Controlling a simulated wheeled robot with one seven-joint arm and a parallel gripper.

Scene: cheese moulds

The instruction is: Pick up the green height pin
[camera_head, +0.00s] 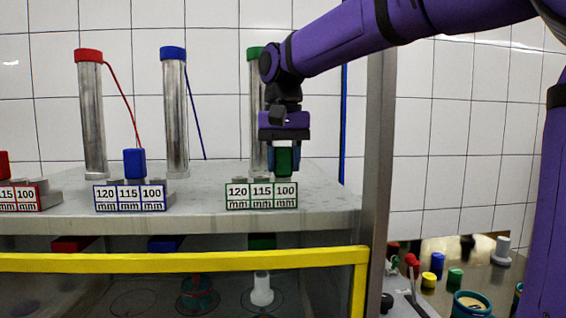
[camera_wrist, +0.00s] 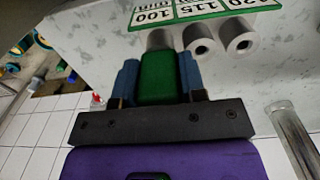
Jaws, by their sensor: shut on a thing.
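The green height pin (camera_head: 284,161) is between the two fingers of my gripper (camera_head: 284,160), just above the 100 mm label of the right-hand label block (camera_head: 262,195). In the wrist view the green pin (camera_wrist: 157,78) is held between the blue fingers of my gripper (camera_wrist: 158,80). A grey socket (camera_wrist: 159,40) lies right beyond the pin's end. I cannot tell whether the pin is still partly in that socket. The two neighbouring sockets, at 115 and 120, show open holes in the wrist view.
A green-capped metal cylinder (camera_head: 255,110) stands close behind my gripper. Blue-capped (camera_head: 174,120) and red-capped (camera_head: 92,120) cylinders stand left. A blue pin (camera_head: 134,163) stands in the middle block. A grey post (camera_head: 376,150) rises right; a yellow bar (camera_head: 180,262) runs below.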

